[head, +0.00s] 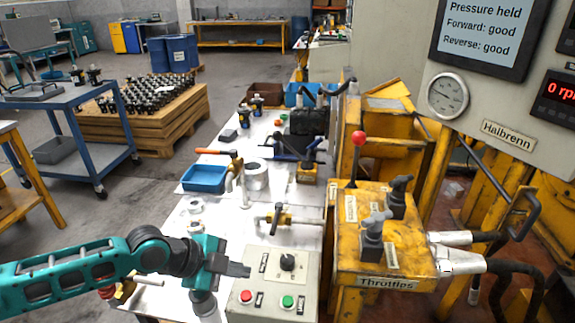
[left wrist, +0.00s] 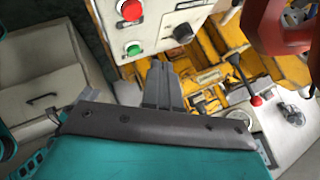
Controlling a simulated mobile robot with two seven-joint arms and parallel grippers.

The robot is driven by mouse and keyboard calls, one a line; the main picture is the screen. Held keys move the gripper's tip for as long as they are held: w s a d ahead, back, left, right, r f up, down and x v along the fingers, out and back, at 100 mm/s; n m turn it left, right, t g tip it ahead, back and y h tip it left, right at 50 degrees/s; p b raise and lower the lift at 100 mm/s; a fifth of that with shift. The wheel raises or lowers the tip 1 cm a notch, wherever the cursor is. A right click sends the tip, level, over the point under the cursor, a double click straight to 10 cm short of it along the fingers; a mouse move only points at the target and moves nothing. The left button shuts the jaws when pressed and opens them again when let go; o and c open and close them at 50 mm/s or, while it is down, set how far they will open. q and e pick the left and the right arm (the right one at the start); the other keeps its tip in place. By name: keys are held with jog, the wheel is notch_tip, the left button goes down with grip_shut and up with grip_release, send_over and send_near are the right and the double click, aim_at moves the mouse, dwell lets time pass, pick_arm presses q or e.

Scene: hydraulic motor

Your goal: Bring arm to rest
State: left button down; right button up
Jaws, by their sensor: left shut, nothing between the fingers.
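My left arm is teal and reaches in from the left in the head view. Its gripper (head: 238,269) is shut and empty, just left of the grey control box (head: 256,290) with a red button, a green button and a black knob. In the left wrist view the shut fingers (left wrist: 158,75) point toward that box's red and green buttons, with a gap that I cannot judge. My right gripper does not show in either view.
A yellow throttle stand (head: 345,268) with a red-knobbed lever stands right of the control box. The white table (head: 222,236) holds a blue tray (head: 204,178), valves and fittings. A display (head: 490,35) reads "Pressure held". Floor is open at left (head: 80,215).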

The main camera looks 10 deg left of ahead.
pick_arm(q)
jog(key=s+d+n, duration=0.1)
jog(key=d, duration=0.1)
jog(key=s+d+f+n+h, duration=0.1)
jog(key=d, duration=0.1)
jog(key=s+d+f+t, duration=0.1)
jog(key=d, duration=0.2)
jog(key=shift+s+f+n+h, duration=0.15)
jog(key=shift+n+h, duration=0.15)
jog(key=shift+n, duration=0.1)
jog(key=s+a+f+n+t+y, duration=0.4)
jog(key=s+a+f+n+y, duration=0.3)
jog(key=s+n, duration=0.5)
jog(key=a+f+n, duration=0.2)
jog(key=a, duration=0.1)
jog(key=shift+s+a+f+n+t, duration=0.15)
jog(key=shift+s+f+n+t, duration=0.15)
jog(key=shift+s+n, duration=0.1)
jog(key=shift+r, duration=0.1)
